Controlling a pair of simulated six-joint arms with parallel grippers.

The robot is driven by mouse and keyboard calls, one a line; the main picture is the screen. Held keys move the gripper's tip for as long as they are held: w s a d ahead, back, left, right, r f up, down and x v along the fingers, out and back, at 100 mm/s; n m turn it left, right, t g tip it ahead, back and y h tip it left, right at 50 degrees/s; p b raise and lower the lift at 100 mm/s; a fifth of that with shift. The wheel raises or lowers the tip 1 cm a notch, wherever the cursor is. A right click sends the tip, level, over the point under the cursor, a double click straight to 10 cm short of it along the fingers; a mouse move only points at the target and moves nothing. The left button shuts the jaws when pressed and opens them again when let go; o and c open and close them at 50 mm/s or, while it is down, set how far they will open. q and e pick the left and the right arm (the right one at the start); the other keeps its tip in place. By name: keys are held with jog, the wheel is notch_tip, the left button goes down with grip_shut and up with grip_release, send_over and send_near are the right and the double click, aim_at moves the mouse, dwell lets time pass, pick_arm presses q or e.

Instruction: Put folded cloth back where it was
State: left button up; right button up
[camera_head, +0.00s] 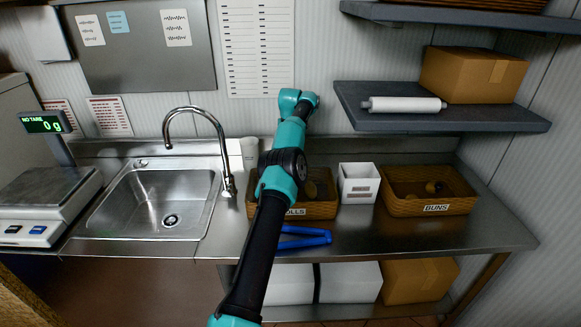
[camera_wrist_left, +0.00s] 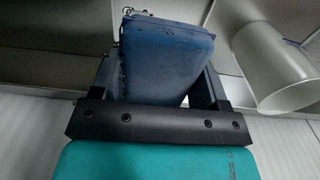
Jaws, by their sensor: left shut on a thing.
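My left gripper (camera_wrist_left: 160,65) is shut on a folded blue cloth (camera_wrist_left: 165,48), seen in the left wrist view. The cloth sits between the two dark fingers and sticks out beyond them, slightly tilted. In the head view my teal and black arm rises through the middle toward the back wall. The gripper and the cloth are hidden behind that arm there. A plain white cylinder (camera_wrist_left: 267,62) stands close beside the gripper in the left wrist view, apart from the cloth. My right gripper is not in view.
The steel counter (camera_head: 400,235) holds a sink (camera_head: 160,200) with a tap, a scale (camera_head: 45,195), a rolls basket (camera_head: 320,205), a white box (camera_head: 358,183), a buns basket (camera_head: 430,205) and a blue tong-like object (camera_head: 303,238). Wall shelves (camera_head: 440,122) hang at right.

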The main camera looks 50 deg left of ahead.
pick_arm(q)
jog(key=shift+f, duration=3.15)
jog(key=shift+f, duration=1.85)
jog(key=shift+f, duration=0.15)
jog(key=o, duration=0.9)
